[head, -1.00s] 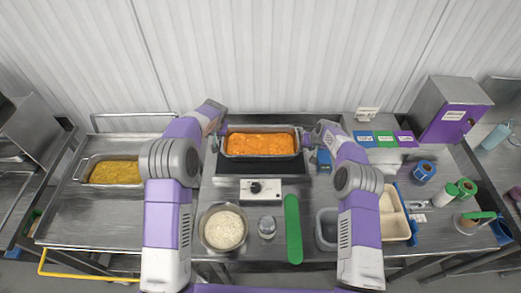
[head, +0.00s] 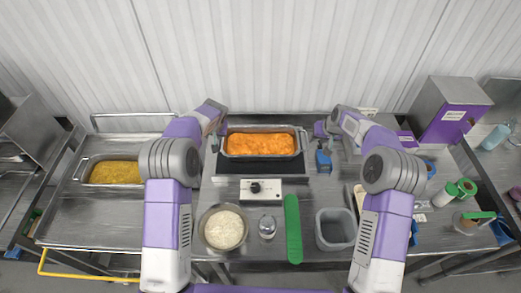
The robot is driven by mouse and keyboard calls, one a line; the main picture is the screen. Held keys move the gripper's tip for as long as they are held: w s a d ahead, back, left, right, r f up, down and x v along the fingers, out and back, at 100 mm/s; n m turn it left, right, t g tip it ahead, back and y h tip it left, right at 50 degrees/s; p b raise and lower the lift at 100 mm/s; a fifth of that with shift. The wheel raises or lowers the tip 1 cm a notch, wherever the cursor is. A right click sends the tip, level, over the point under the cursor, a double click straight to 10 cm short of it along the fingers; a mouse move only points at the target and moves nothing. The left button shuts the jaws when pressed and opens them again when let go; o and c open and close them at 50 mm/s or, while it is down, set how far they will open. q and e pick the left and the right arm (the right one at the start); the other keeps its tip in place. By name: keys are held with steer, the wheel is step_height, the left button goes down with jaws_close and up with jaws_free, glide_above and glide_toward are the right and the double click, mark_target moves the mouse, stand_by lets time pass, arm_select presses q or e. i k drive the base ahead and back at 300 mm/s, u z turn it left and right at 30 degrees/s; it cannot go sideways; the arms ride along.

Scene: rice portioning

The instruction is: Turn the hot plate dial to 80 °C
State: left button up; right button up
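The hot plate's white control box (head: 275,190) with a black dial (head: 256,187) faces me at the middle of the table. The dial's marks are too small to read. The dark hot plate (head: 237,168) lies behind it, bearing a metal pan (head: 262,155) of orange food. My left gripper (head: 219,134) is at the pan's left end; whether its fingers are shut is hidden. My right gripper (head: 314,135) is to the right of the pan's right handle, apart from it. Its fingers are too small to judge. Neither gripper is at the dial.
In front of the control box stand a bowl of rice (head: 224,228), a small shaker (head: 267,227), a green strip (head: 293,228) and a grey tub (head: 335,229). A blue item (head: 323,161) lies right of the hot plate. A pan of yellow food (head: 113,172) stands at left.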

mark_target(255, 187)
steer(key=k, duration=1.5)
